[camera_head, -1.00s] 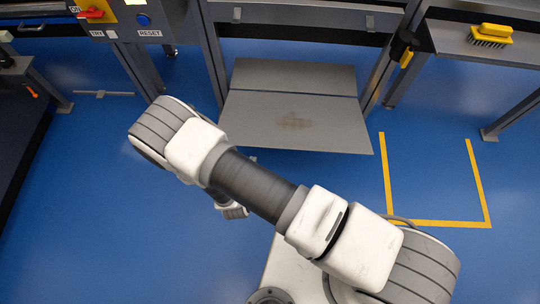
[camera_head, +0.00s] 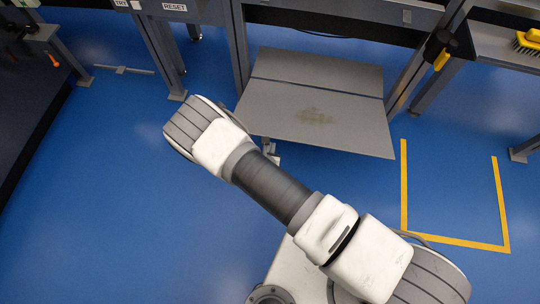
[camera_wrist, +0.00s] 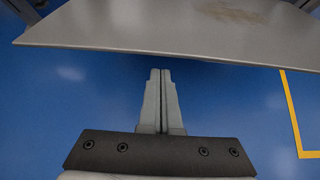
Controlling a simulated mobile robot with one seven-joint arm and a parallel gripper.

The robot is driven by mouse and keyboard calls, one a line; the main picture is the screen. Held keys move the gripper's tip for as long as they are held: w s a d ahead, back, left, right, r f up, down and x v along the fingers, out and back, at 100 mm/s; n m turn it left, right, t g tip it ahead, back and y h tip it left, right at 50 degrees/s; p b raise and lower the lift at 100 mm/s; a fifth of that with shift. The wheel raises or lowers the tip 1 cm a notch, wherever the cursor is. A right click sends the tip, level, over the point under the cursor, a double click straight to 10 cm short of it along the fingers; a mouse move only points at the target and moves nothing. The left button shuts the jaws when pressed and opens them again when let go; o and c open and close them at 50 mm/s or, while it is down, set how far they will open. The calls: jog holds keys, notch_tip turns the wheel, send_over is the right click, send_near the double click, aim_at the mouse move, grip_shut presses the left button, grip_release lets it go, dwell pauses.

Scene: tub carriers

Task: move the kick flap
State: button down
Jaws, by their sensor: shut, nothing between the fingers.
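The kick flap (camera_head: 330,120) is a grey hinged plate with a brown scuff mark, low between the legs of the grey frame. Its lower part tilts out over the blue floor, and a seam separates it from an upper strip. In the wrist view the flap (camera_wrist: 170,32) spans the top, its near edge just beyond my fingertips. My gripper (camera_wrist: 160,75) is shut and empty, its fingers pointing toward the flap's edge with a gap showing between. In the head view my gripper is mostly hidden behind my arm, near the flap's lower left corner.
Yellow floor tape (camera_head: 455,241) marks an area at the right. A side table with a yellow brush (camera_head: 528,42) stands at the upper right. A yellow-handled item (camera_head: 441,58) hangs on the right post. Frame legs flank the flap. The blue floor at left is open.

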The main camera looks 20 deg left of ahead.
aim_at(274, 132)
jog(key=shift+w+r, duration=0.25)
jog(key=shift+r, duration=0.45)
jog(key=r+p, duration=0.1)
jog(key=w+r+p, duration=0.1)
jog(key=r, duration=0.1)
jog(key=shift+a, duration=0.15)
jog(key=shift+f, duration=0.1)
